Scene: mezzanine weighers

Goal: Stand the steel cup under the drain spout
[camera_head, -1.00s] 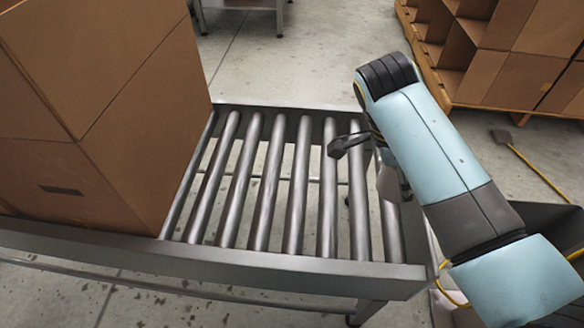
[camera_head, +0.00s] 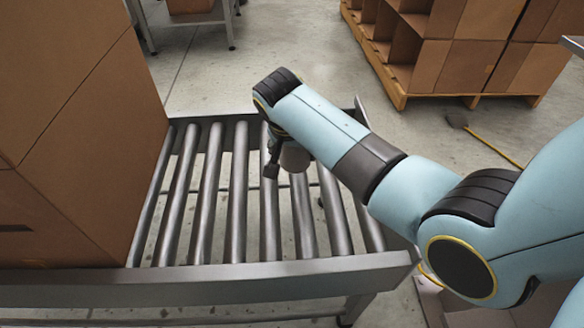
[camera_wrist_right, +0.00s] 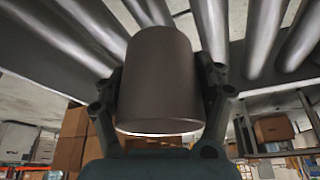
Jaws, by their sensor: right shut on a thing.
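The steel cup (camera_wrist_right: 160,75) is a plain grey cylinder that fills the middle of the right wrist view. My right gripper (camera_wrist_right: 162,92) is shut on it, with one finger on each side. In the head view the cup (camera_head: 295,158) shows partly below my right wrist, and a dark finger of my right gripper (camera_head: 272,163) shows beside it. Cup and gripper are over the right half of the roller conveyor (camera_head: 300,268). I cannot tell the height of the cup above the rollers. The drain spout is not recognisable in these views. My left gripper is out of view.
A large cardboard box (camera_head: 85,130) covers the left part of the conveyor. The rollers right of it are bare. A pallet (camera_head: 400,98) with open cartons stands at the back right, and a yellow-handled tool (camera_head: 490,140) lies on the floor.

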